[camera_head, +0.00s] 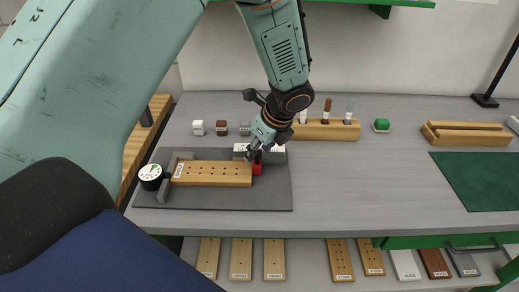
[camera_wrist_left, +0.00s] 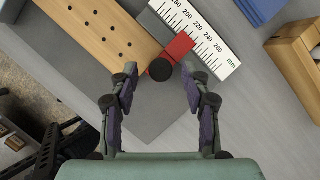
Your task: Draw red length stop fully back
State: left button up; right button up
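The red length stop (camera_head: 257,169) sits at the right end of a drilled wooden board (camera_head: 212,173) on a dark grey fixture plate (camera_head: 225,199). In the left wrist view the red stop (camera_wrist_left: 180,45) carries a round black knob (camera_wrist_left: 160,69) and lies beside a white millimetre scale (camera_wrist_left: 205,40). It looks close to or against the board end (camera_wrist_left: 105,30); I cannot tell if they touch. My left gripper (camera_head: 257,153) is over the stop. In its wrist view the fingers (camera_wrist_left: 159,74) are open, one on each side of the knob. My right gripper is not in view.
A round dial gauge (camera_head: 150,176) stands at the fixture's left end. Small blocks (camera_head: 222,128) and a wooden holder with pens (camera_head: 326,129) stand behind. A green mat (camera_head: 480,180) and a grooved wooden block (camera_head: 466,134) are at right. The grey bench (camera_head: 370,190) between is clear.

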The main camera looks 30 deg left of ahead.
pick_arm(q)
jog(key=shift+w+a+f, duration=0.2)
jog(key=c, duration=0.3)
jog(key=shift+s+d+r, duration=0.1)
jog(key=shift+s+r, duration=0.05)
jog(key=shift+s, duration=0.05)
jog(key=c, duration=0.4)
grip_shut()
